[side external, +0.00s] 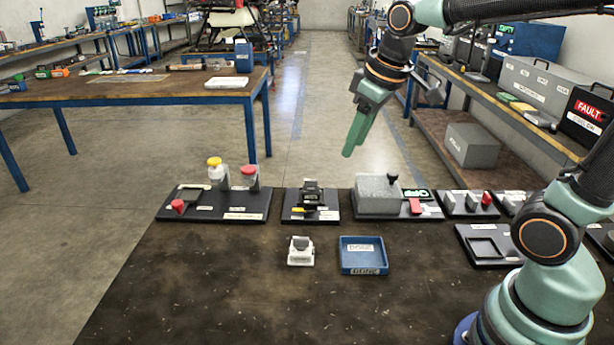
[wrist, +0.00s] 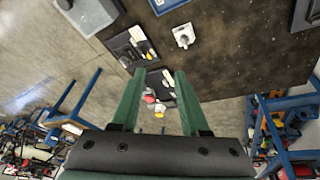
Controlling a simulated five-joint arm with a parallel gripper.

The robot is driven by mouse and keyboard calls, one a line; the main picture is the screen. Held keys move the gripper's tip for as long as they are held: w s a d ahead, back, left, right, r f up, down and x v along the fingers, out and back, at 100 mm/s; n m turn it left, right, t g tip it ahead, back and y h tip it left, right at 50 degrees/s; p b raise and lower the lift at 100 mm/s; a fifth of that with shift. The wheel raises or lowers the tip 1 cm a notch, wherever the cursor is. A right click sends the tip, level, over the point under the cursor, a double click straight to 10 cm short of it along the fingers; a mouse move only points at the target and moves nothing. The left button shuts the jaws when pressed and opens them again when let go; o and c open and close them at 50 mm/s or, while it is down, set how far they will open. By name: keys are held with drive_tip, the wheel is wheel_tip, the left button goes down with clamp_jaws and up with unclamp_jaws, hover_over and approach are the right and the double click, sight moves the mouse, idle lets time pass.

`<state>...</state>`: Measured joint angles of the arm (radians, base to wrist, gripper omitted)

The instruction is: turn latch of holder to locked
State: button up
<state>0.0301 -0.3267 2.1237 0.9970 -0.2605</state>
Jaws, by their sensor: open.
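A black holder (side external: 311,194) stands on a small dark board at the back of the bench, with a small yellow piece (side external: 299,210) at its front that looks like its latch. I cannot tell the latch's setting at this size. The holder (wrist: 135,42) is also in the wrist view, left of and beyond my fingertips. My gripper (side external: 351,152) hangs in the air above and behind the row of boards, to the right of the holder, touching nothing. Its green fingers (wrist: 158,72) are apart with nothing gripped.
A white fixture (side external: 300,251) and blue tray (side external: 363,266) sit in front. The front bench is clear.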

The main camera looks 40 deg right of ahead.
drive_tip(key=w+d+f+n+g, duration=0.2)
drive_tip(key=w+f+n, duration=0.1)
drive_tip(key=w, duration=0.6)
drive_tip(key=n+g, duration=0.2)
drive_tip(key=n, duration=0.1)
hover_over(311, 202)
wheel_tip(311, 202, down, 9)
wheel_tip(311, 202, down, 12)
drive_tip(key=shift+r, duration=0.15)
clamp_jaws()
